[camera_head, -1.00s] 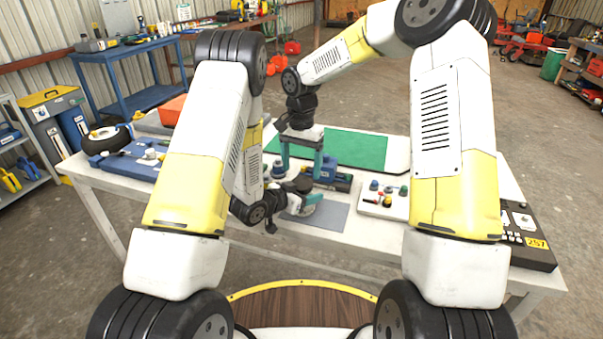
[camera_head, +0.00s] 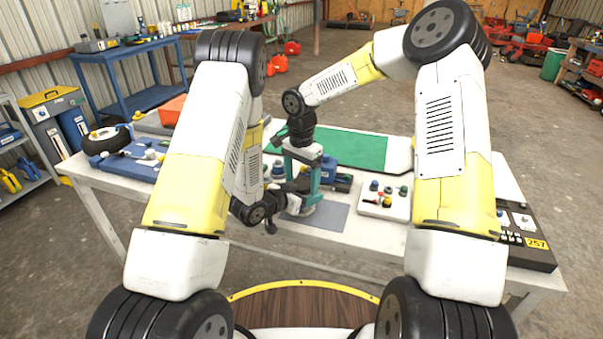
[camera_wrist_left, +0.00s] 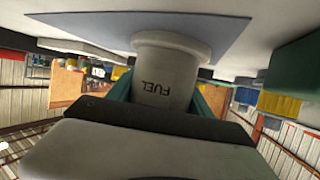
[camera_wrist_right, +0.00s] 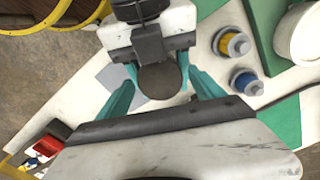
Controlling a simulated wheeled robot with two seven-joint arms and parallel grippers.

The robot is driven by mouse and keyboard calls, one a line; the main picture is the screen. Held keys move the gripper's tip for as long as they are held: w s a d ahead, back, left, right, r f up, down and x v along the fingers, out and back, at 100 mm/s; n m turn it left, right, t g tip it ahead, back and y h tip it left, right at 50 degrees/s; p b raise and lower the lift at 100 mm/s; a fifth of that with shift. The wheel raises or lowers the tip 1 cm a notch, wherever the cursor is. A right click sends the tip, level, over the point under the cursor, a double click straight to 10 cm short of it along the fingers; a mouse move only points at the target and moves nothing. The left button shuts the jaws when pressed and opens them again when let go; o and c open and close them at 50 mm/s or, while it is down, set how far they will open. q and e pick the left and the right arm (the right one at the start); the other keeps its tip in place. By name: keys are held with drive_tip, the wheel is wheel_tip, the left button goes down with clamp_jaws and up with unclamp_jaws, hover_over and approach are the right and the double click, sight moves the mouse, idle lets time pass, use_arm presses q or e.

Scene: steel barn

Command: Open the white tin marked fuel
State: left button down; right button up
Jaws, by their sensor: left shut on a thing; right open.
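The pale tin marked FUEL (camera_wrist_left: 165,70) stands on a grey mat (camera_wrist_left: 215,38) in the left wrist view. My left gripper (camera_wrist_left: 160,92) is shut around its body, one teal finger on each side. In the right wrist view the tin's round dark top (camera_wrist_right: 160,80) lies between the spread fingers of my right gripper (camera_wrist_right: 160,75), which is open above it. In the head view my right gripper (camera_head: 302,182) points down over the grey mat (camera_head: 333,217), and the arms and fingers mostly hide the tin. I cannot tell whether the right fingers touch the top.
A green mat (camera_head: 355,149) lies at the back of the white table. Two blue-and-yellow capped pots (camera_wrist_right: 232,44) (camera_wrist_right: 246,82) stand close by. A board with coloured knobs (camera_head: 385,201) and a dark box marked 257 (camera_head: 530,240) are to the right.

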drive_tip(key=shift+c, duration=0.5)
drive_tip(key=c, duration=1.4)
drive_tip(key=shift+o, duration=0.2)
drive_tip(key=n, duration=0.3)
drive_tip(key=o, duration=1.5)
drive_tip(key=shift+o, duration=0.2)
drive_tip(key=shift+r, duration=0.15)
